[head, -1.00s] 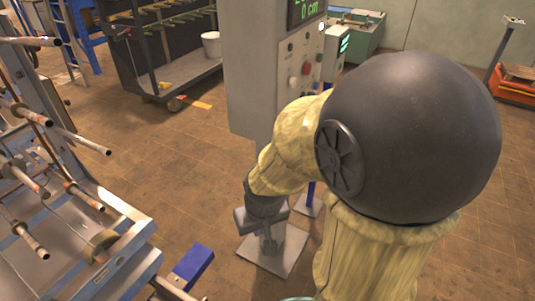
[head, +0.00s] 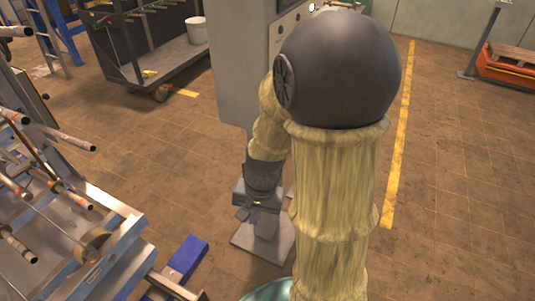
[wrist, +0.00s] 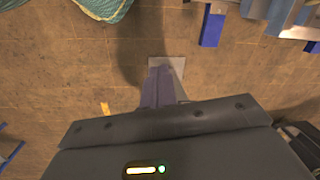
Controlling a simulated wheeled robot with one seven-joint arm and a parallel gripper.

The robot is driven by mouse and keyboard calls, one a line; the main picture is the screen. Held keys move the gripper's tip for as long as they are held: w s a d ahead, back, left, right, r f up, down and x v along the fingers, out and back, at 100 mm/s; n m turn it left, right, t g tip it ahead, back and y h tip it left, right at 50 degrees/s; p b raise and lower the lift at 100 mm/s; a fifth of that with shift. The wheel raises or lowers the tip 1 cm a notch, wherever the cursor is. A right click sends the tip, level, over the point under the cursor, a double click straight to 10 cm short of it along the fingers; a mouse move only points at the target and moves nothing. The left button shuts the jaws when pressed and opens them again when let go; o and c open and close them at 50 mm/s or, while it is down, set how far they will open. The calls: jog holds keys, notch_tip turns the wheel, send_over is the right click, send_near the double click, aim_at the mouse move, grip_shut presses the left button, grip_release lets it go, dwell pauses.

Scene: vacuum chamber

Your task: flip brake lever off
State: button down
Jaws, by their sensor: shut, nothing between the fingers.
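I cannot make out a brake lever in either view. My gripper (head: 254,215) points down in front of the grey control column, above the column's flat base plate on the floor. In the wrist view my gripper's bluish fingers (wrist: 159,84) are together and empty, pointing toward the floor and the pale base plate (wrist: 176,66). The grey column (head: 238,70) stands behind my arm in the head view. Its front panel is mostly hidden by my dark round arm joint, so its buttons barely show.
A metal rack (head: 80,215) with protruding rods stands at the left, with a blue-ended foot (head: 188,257) reaching across the floor. A dark wheeled cart (head: 150,60) carries a white bucket (head: 196,30). An orange pallet truck (head: 507,67) is far right. Floor at right is clear, with a yellow line.

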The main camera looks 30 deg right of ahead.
jog(key=w+d+f+m+t+y+b, duration=0.15)
jog(key=w+f+m+y, duration=0.25)
jog(key=m, duration=0.7)
jog(key=w+d+f+m+t+y+b, duration=0.1)
jog(key=w+d+f+m+y, duration=0.3)
jog(key=m, duration=0.6)
jog(key=w+d+m+t, duration=0.3)
jog(key=d+m+t, duration=0.3)
jog(key=d+m, duration=0.2)
jog(key=w+d+m+t+h+b, duration=0.1)
jog(key=w+d+m+t, duration=0.2)
jog(key=d+m+t, duration=0.4)
jog(key=d+m, duration=0.2)
jog(key=m, duration=0.3)
jog(key=shift+d+f+m, duration=0.2)
jog(key=shift+m, duration=0.1)
jog(key=shift+t, duration=0.25)
jog(key=p+x, duration=0.1)
jog(key=x, duration=1.3)
